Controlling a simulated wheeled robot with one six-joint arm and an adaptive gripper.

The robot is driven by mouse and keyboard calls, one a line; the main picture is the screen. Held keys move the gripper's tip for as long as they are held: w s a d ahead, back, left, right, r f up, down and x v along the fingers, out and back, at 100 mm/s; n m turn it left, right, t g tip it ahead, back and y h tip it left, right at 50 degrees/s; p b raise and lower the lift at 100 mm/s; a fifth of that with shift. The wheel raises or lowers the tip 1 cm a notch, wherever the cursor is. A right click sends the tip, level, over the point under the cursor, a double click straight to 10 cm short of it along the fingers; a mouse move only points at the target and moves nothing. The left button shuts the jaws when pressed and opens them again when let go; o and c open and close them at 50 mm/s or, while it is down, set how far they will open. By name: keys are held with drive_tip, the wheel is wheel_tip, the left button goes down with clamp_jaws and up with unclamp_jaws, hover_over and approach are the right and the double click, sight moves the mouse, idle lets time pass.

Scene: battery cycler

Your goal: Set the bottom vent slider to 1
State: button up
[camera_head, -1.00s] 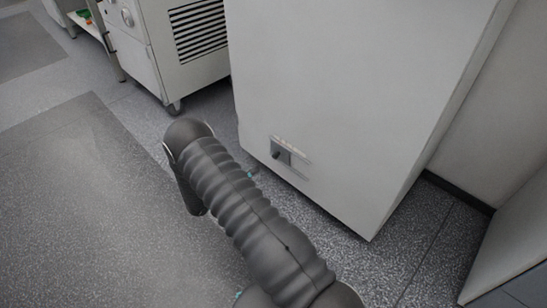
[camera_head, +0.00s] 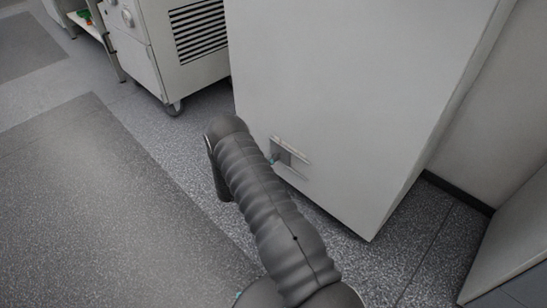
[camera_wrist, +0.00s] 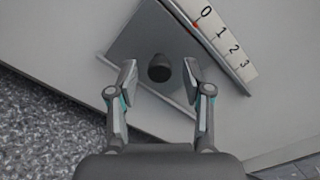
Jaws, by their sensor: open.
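The bottom vent slider is a grey plate (camera_wrist: 135,38) with a dark round knob (camera_wrist: 160,68), low on the white cabinet front. A white scale strip (camera_wrist: 222,38) beside it reads 0, 1, 2, 3, and a red mark sits by the 0. My gripper (camera_wrist: 159,78) is open, with one finger on each side of the knob; I cannot tell whether either touches it. In the head view the slider plate (camera_head: 287,154) shows beside my arm, and a teal bit of my gripper (camera_head: 274,158) is at its left. The knob is hidden there.
The white cabinet (camera_head: 345,90) stands on speckled grey floor (camera_head: 400,235). A wheeled unit with dark louvres (camera_head: 197,30) stands at the upper left. The floor left of my arm is clear.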

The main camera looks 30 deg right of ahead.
drive_tip(key=shift+x, duration=0.9)
clamp_jaws()
